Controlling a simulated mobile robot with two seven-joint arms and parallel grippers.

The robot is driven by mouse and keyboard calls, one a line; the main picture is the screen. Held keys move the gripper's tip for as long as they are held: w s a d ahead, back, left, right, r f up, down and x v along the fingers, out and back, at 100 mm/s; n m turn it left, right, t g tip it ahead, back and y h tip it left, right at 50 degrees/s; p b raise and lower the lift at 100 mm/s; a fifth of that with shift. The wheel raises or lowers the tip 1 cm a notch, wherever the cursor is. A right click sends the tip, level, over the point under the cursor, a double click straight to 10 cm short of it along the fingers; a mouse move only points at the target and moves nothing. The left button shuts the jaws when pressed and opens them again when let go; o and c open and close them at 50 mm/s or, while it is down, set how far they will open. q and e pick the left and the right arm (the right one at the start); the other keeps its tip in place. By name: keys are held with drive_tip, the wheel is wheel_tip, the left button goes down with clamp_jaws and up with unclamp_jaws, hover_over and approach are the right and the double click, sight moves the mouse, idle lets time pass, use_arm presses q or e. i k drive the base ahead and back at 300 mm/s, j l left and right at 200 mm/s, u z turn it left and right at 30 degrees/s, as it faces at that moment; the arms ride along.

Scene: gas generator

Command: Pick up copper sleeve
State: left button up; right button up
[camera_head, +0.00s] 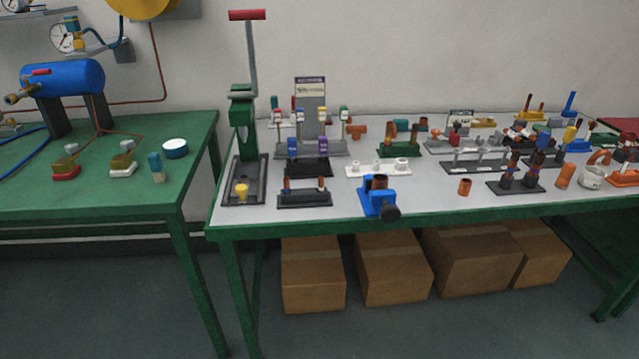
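Several copper pieces that could be the copper sleeve are on the grey-topped table. A short copper cylinder (465,187) stands upright on its own near the table's front edge, right of the blue vise (380,199). A larger copper piece (565,176) stands farther right, beside a white cup (592,178). Another copper tube (379,183) shows at the top of the blue vise. Which of these is the sleeve I cannot tell. Neither of my grippers is in view.
A green lever press (243,139) stands at the table's left end. Racks with small fittings, such as a black rack (304,198) and a white rack (377,169), crowd the table. Cardboard boxes (392,275) sit underneath. A green table (110,190) stands at left.

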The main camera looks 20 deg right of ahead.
sight(379, 186)
drive_tip(key=l+u, duration=0.2)
drive_tip(key=u, duration=0.2)
drive_tip(key=l+u, duration=0.2)
drive_tip(key=u, duration=0.15)
drive_tip(key=l+u, duration=0.15)
drive_tip(key=u, duration=0.25)
drive_tip(key=k+l+u, duration=0.2)
drive_tip(key=l+u, duration=0.15)
drive_tip(key=k+l+u, duration=0.65)
drive_tip(key=k+l, duration=0.3)
